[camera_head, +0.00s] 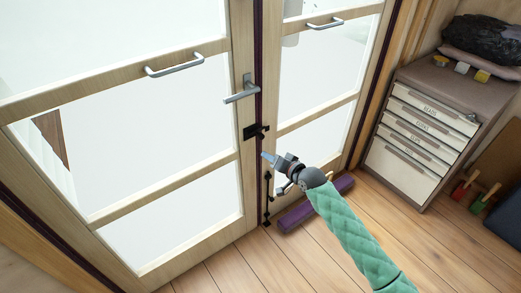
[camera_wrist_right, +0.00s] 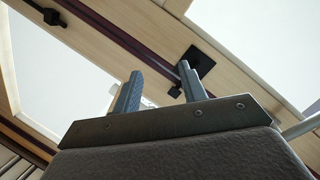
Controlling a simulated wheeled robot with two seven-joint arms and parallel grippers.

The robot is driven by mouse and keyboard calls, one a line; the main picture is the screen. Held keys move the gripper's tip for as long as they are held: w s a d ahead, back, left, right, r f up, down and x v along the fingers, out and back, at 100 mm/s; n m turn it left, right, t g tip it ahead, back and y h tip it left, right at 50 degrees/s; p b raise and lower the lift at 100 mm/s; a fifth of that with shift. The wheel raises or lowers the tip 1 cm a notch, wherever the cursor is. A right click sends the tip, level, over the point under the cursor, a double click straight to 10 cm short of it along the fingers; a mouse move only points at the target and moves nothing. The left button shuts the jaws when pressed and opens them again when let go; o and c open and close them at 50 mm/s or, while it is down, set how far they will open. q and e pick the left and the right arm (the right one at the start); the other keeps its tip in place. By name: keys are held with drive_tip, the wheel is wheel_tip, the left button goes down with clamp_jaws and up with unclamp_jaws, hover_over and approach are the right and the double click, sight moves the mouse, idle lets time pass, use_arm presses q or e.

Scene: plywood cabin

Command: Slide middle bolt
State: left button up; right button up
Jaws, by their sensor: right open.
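The middle bolt (camera_head: 256,131) is a small black fitting on the double door's meeting edge, below the lever handle (camera_head: 241,91). It sits across the dark purple seam between the two door leaves. In the right wrist view its black plate (camera_wrist_right: 206,58) shows just beyond the fingertips, partly hidden by one finger. My right gripper (camera_head: 267,157) is open and empty, a little below the bolt in the head view. Its two grey fingers (camera_wrist_right: 160,80) stand apart in the wrist view, and contact with the bolt cannot be told. My left gripper is not in view.
A long black vertical bolt (camera_head: 267,199) runs down the lower door edge. A purple bar-like object (camera_head: 316,203) lies on the floor by the door. A drawer cabinet (camera_head: 460,93) stands at the right. The wooden floor (camera_head: 300,262) in front is largely clear.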

sight(262, 138)
drive_tip(key=w+a+r+m+t, duration=0.1)
drive_tip(key=w, duration=0.1)
drive_tip(key=w+a+r+m+t+y, duration=0.1)
drive_tip(key=w+r+m, duration=0.1)
drive_tip(key=w+a+r+m, duration=0.1)
drive_tip(key=w+a+m, duration=0.1)
drive_tip(key=w, duration=0.1)
drive_tip(key=shift+a+r+t+p, duration=0.1)
drive_tip(key=shift+r+t+p, duration=0.05)
drive_tip(key=shift+t+p, duration=0.2)
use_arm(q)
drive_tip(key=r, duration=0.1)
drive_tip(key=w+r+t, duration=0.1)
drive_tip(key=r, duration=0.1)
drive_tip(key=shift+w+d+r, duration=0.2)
use_arm(e)
clamp_jaws()
